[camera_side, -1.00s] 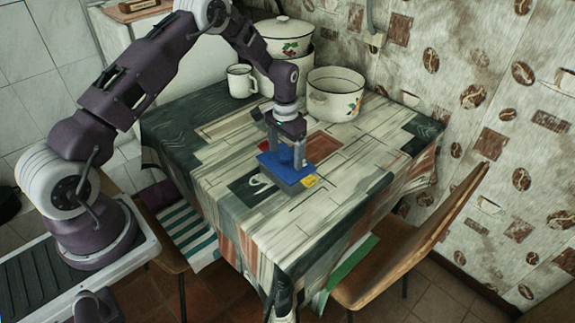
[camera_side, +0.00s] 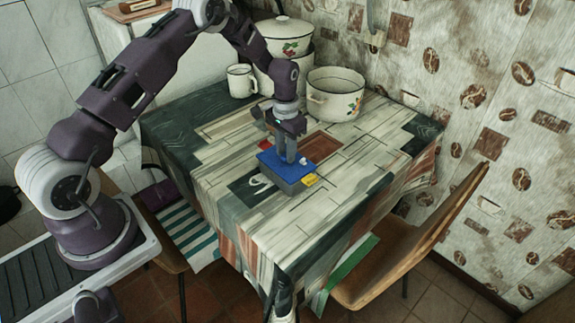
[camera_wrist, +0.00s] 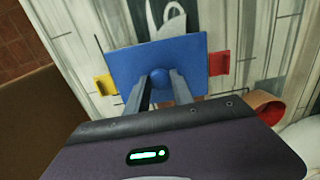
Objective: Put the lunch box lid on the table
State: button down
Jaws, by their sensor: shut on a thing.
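The lunch box is grey (camera_side: 291,188), standing on the table with its blue lid (camera_side: 274,164) on top. The lid fills the upper middle of the wrist view (camera_wrist: 128,58), with a round blue knob (camera_wrist: 160,77) at its centre. A yellow clip (camera_side: 310,180) and a red clip (camera_side: 264,144) stick out at opposite sides of the box. My gripper (camera_side: 288,159) points down over the lid. In the wrist view its fingers (camera_wrist: 161,88) are shut on the knob. The lid appears to rest on the box; I see no clear gap.
The patterned table (camera_side: 225,160) has bare room left, right and in front of the box. A white pot (camera_side: 335,100), a mug (camera_side: 241,82) and stacked lidded pots (camera_side: 285,45) stand at the back. A wooden chair (camera_side: 410,250) is at the right front.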

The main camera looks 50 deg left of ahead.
aim_at(285, 155)
jog(key=shift+r, duration=2.05)
jog(key=shift+s, duration=0.2)
jog(key=s+r, duration=0.1)
jog(key=s, duration=1.1)
jog(key=f, duration=0.9)
jog(key=shift+s+f, duration=0.1)
jog(key=shift+s, duration=0.3)
jog(key=shift+f, duration=0.2)
